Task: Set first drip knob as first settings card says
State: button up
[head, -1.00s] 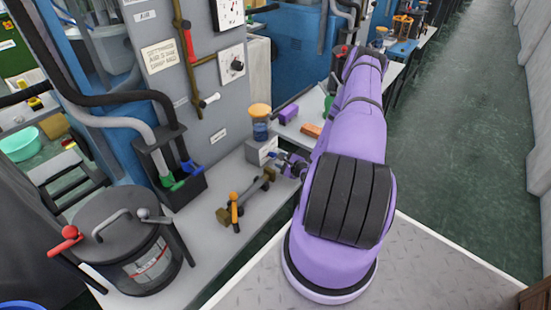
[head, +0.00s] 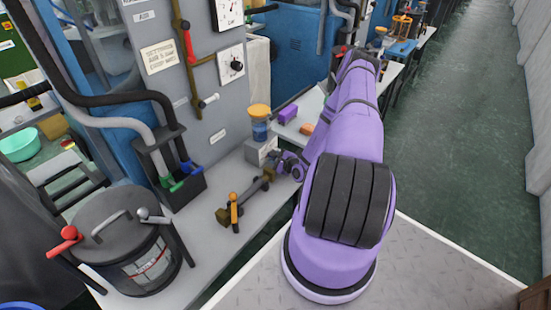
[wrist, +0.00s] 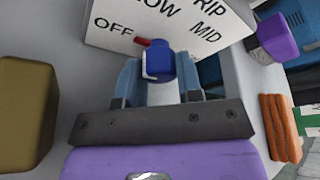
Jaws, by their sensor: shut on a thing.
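The drip knob (wrist: 160,62) is blue with a red pointer and sits on a white dial face (wrist: 112,20) in the wrist view. The face reads OFF, LOW, MID and DRIP. My gripper (wrist: 159,78) is shut on the knob, one blue finger on each side. In the head view the knob is hidden by my wrist at the grey drip box (head: 259,152), which carries a jar (head: 260,122) with a yellow lid. The settings card (head: 158,57) hangs on the grey panel; its lines are too small to read surely.
A brass valve (head: 234,212) with an orange lever lies left of my gripper on the bench. A purple block (head: 288,113) and an orange piece (head: 306,129) lie beyond. A black holder (head: 180,178) and a lidded drum (head: 127,245) stand to the left.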

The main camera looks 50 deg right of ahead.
jog(key=m+y, duration=0.2)
jog(key=m, duration=0.1)
jog(key=shift+g, duration=0.3)
jog(key=m+y, duration=0.1)
jog(key=m, duration=0.1)
jog(key=shift+m+y, duration=0.3)
jog(key=shift+m, duration=0.1)
jog(key=shift+d+m+y, duration=0.1)
jog(key=shift+m+y, duration=0.6)
jog(key=shift+m, duration=0.5)
jog(key=shift+m+y, duration=1)
jog(key=shift+m, duration=0.4)
jog(key=o, duration=0.6)
